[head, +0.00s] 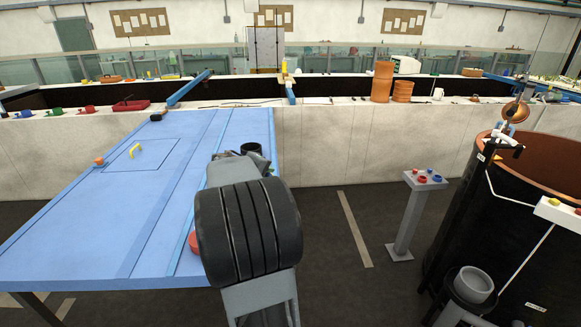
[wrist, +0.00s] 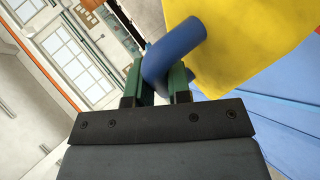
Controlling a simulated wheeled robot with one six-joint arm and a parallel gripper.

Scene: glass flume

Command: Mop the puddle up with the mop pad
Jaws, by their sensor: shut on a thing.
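In the wrist view, my gripper (wrist: 158,78) has its green fingers shut on the curved blue handle (wrist: 178,45) of the mop pad. The yellow pad (wrist: 245,40) spreads to the right of the handle, partly cut off by the frame edge. The blue table surface (wrist: 295,140) shows beyond it. In the head view, my arm hides the gripper and the pad. I cannot make out the puddle in either view.
To the right stand a grey button pedestal (head: 408,215) and a large black tank (head: 500,220).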

